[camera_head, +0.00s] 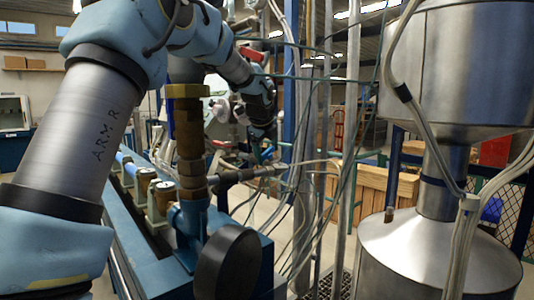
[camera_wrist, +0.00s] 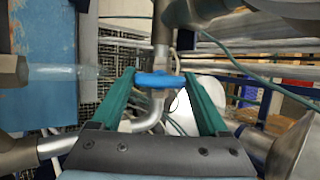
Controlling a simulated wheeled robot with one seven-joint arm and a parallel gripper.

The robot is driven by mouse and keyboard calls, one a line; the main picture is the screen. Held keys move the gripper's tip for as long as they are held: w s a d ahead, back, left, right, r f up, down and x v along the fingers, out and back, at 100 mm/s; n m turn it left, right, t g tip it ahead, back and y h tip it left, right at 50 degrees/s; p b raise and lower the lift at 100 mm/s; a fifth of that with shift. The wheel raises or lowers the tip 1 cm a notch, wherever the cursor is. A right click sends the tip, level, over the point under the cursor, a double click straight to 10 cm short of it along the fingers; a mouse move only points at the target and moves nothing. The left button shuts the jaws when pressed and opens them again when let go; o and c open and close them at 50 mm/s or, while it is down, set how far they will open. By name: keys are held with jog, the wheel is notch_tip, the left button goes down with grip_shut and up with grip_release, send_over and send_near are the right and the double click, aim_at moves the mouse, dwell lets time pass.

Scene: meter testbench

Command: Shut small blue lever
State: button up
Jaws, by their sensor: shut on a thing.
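The small blue lever (camera_wrist: 158,80) lies crosswise between the green fingertips of my gripper (camera_wrist: 160,76) in the wrist view. It sits on a thin metal pipe fitting (camera_wrist: 163,35). The fingers are closed on the lever's two ends. In the head view my gripper (camera_head: 262,150) is at the end of the arm, beyond the brass-coloured column, near the pipework. There the lever is small and partly hidden by the fingers and pipes.
A vertical pipe stack (camera_head: 190,140) and a dark round disc (camera_head: 227,264) stand in front. A large steel tank (camera_head: 440,250) is on the right. Cables and thin poles (camera_head: 355,130) hang close to the arm. A blue bench (camera_head: 130,235) runs along the left.

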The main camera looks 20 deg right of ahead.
dwell(0.4)
jog(key=o, duration=1.2)
jog(key=shift+o, duration=0.2)
jog(key=b+v, duration=0.1)
jog(key=v, duration=0.9)
jog(key=shift+s+a+r+b, duration=0.2)
jog(key=shift+r+b, duration=0.1)
jog(key=shift+b, duration=0.1)
jog(key=shift+s, duration=0.1)
